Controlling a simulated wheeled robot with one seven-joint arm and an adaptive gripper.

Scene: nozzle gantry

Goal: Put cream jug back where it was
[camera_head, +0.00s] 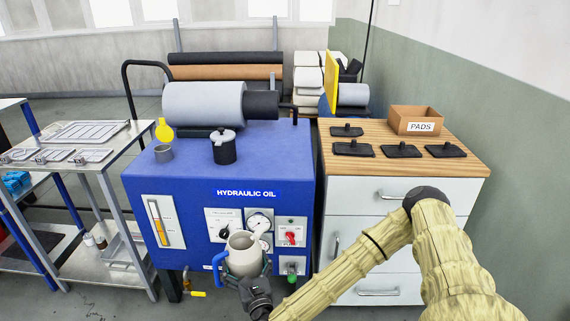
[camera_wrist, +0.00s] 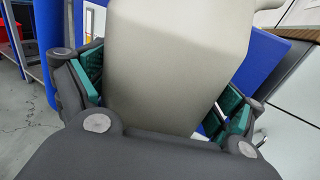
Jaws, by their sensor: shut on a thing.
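My gripper (camera_head: 255,275) is shut on the jug's body. In the wrist view the jug (camera_wrist: 178,65) fills the middle, between the green pads of my gripper (camera_wrist: 160,100). The jug's base is hidden in the head view.
A wooden-topped cabinet (camera_head: 400,170) with pads and a box (camera_head: 415,120) stands right. A metal cart (camera_head: 100,150) stands left.

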